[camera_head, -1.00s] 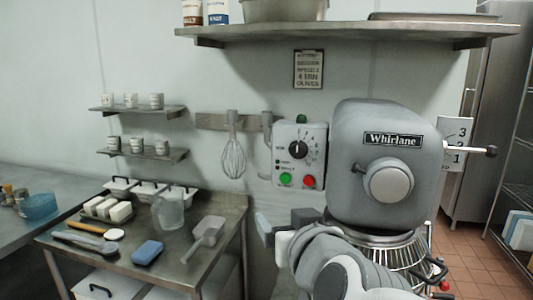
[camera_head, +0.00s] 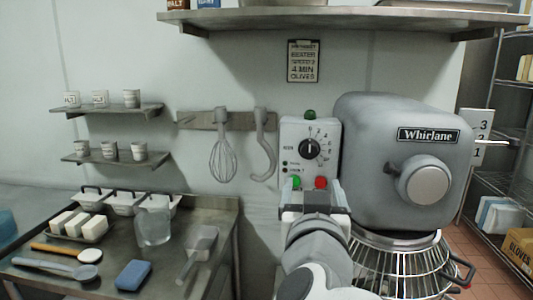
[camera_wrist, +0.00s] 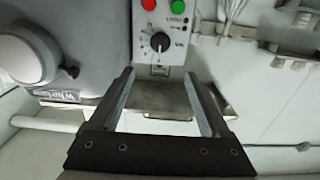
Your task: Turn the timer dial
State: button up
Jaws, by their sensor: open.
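The timer dial (camera_head: 309,148) is a round black knob with a pale pointer mark, ringed by printed numbers. It sits on the front of a light control box (camera_head: 291,132) beside the grey Whirlane mixer (camera_head: 388,150). The dial also shows in the wrist view (camera_wrist: 160,42), upside down, beyond the fingertips. The mark points roughly upward in the head view. My gripper (camera_head: 313,190) is in front of the lower part of the box, below the dial. In the wrist view my gripper (camera_wrist: 159,76) is open and empty, its fingers apart, with the dial between their lines and not touched.
A green button (camera_head: 295,183) and a red button (camera_head: 321,183) lie just below the dial, close to my fingers. A shelf (camera_head: 340,20) overhangs above. A whisk (camera_head: 223,158) and a hook hang at left, over a cluttered steel table (camera_head: 220,225).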

jog(key=p, duration=0.5)
send_near(309, 153)
jog(key=s, duration=0.3)
jog(key=w+p, duration=0.2)
jog(key=w, duration=0.1)
jog(key=w+d+p, duration=0.1)
jog(key=w+p, duration=0.1)
jog(key=w, duration=0.2)
jog(key=w+p, duration=0.2)
jog(key=w, duration=0.2)
jog(key=shift+d, duration=0.35)
grip_shut()
